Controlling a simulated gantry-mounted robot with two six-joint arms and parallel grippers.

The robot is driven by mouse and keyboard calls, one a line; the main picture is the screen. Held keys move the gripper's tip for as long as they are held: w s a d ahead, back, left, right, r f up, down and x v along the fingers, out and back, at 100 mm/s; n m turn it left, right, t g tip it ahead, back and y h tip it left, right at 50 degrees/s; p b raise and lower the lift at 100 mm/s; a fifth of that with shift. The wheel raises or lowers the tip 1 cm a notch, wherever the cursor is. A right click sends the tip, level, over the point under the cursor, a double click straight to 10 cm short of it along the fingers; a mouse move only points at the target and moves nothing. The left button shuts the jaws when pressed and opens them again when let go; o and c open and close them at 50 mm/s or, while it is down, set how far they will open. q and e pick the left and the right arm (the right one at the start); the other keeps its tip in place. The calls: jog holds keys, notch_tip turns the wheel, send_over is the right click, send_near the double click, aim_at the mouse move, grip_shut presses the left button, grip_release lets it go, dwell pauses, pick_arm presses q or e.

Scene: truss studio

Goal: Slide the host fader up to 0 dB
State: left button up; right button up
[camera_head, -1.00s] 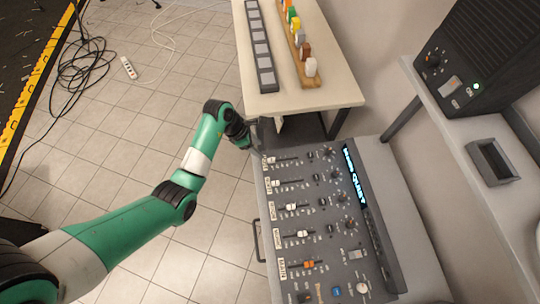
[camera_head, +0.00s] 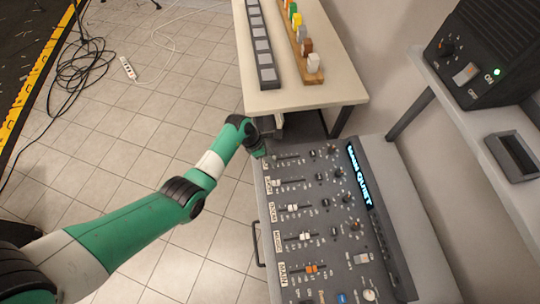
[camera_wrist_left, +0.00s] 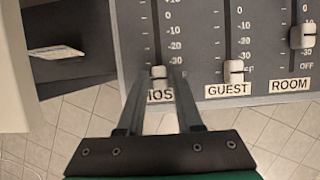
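The mixing console (camera_head: 345,225) shows in the head view, its fader strips on its near left side. In the left wrist view the white host fader cap (camera_wrist_left: 158,72) sits at the bottom of its slot, just above the HOST label (camera_wrist_left: 160,95), well below the 0 mark. My left gripper (camera_head: 262,150) is over the host strip at the console's far left corner. In the left wrist view its two fingers (camera_wrist_left: 159,80) are apart, with the host cap between their tips. Contact cannot be told. My right gripper is not in view.
The guest fader (camera_wrist_left: 233,68) is low beside the host slot, and the room fader (camera_wrist_left: 302,36) is higher. A pale table (camera_head: 310,98) with a grey button strip and coloured pegs stands beyond the console. A black speaker (camera_head: 495,60) is on the right shelf.

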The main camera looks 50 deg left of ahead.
pick_arm(q)
grip_shut()
dwell(1.1)
